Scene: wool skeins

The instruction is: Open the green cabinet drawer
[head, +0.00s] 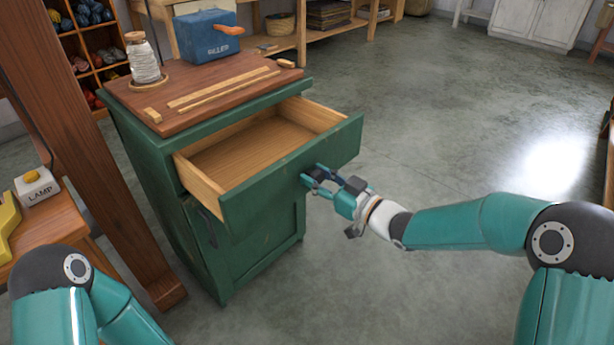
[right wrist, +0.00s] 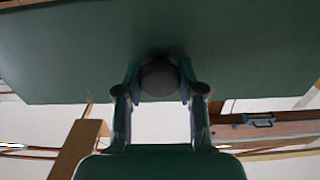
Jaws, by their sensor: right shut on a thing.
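The green cabinet (head: 150,165) stands left of centre in the head view. Its top drawer (head: 285,170) is pulled out, and its pale wooden inside (head: 255,145) shows empty. My right gripper (head: 312,180) is at the front of the drawer, shut on the drawer's knob. In the right wrist view the round dark knob (right wrist: 159,80) sits between the two fingers (right wrist: 160,95), against the green drawer front (right wrist: 80,50). My left arm shows at the lower left of the head view; its gripper is out of the frame.
A wooden post (head: 85,150) stands to the left, beside a bench with a LAMP button box (head: 36,188). The floor (head: 450,130) to the right is clear.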

